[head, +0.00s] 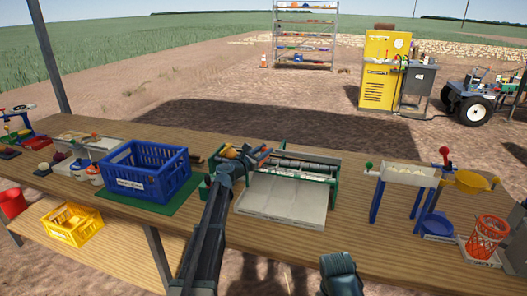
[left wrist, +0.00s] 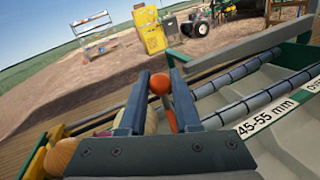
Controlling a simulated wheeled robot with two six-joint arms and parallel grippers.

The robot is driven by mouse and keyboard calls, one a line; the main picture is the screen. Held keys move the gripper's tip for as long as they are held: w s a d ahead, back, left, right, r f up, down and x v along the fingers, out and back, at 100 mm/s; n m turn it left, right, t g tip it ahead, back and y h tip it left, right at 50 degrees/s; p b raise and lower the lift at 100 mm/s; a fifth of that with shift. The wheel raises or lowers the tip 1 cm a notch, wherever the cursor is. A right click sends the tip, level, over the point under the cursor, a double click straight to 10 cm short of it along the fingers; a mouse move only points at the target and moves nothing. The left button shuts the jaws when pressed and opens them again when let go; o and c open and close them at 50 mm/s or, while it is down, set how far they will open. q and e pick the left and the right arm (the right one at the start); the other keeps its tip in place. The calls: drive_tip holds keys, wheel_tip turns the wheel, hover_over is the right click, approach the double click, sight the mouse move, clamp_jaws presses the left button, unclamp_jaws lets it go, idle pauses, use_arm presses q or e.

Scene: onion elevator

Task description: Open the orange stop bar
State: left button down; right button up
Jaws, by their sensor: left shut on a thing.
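The orange stop bar shows in the left wrist view as an orange ball knob (left wrist: 159,83) on a short orange-red rod (left wrist: 171,116) between my fingers. My left gripper (head: 259,155) is at the back left corner of the green-framed roller sorter (head: 335,180), and its fingers (left wrist: 158,92) are shut on the stop bar. Onions (left wrist: 62,156) lie at the left beside the gripper, partly hidden by it. In the head view the gripper and arm hide most of the bar. My right arm shows only in part at the bottom, with no fingers visible.
A blue crate (head: 185,178) stands on a green mat left of the sorter. A white stand with blue legs (head: 408,174), a yellow bowl (head: 471,182) and an orange basket (head: 487,236) are on the right. The wooden table (head: 340,235) is clear in front of the sorter.

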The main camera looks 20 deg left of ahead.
use_arm(q)
drive_tip(key=c, duration=0.6)
unclamp_jaws()
drive_tip(key=shift+y, duration=0.3)
